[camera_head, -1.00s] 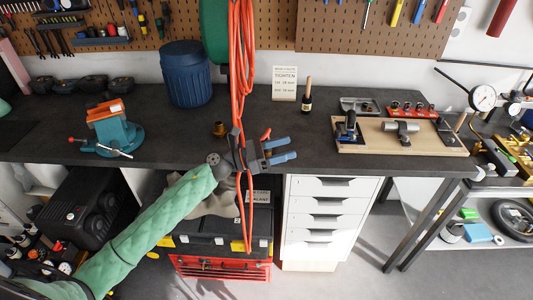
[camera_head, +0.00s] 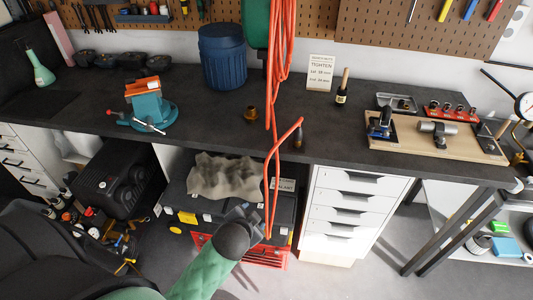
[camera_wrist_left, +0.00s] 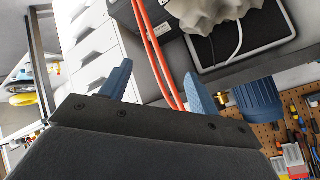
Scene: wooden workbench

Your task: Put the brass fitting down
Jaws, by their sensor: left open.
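The brass fitting (camera_head: 251,114) stands on the dark bench top, left of the hanging orange hose and apart from any gripper. A brass piece (camera_wrist_left: 222,99), apparently the same fitting, shows beyond the right-hand finger in the left wrist view. My left gripper (camera_wrist_left: 157,72) is open, its two blue fingers wide apart with nothing held between them. In the head view my left wrist is low in front of the bench, and its fingers are mostly hidden. My right gripper is not in view.
An orange hose (camera_head: 274,70) hangs down past the bench front, close to my left wrist. A blue vise (camera_head: 150,105) and blue bin (camera_head: 222,57) stand left of the fitting. A wooden fixture board (camera_head: 408,139) lies at the right. Bench around the fitting is clear.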

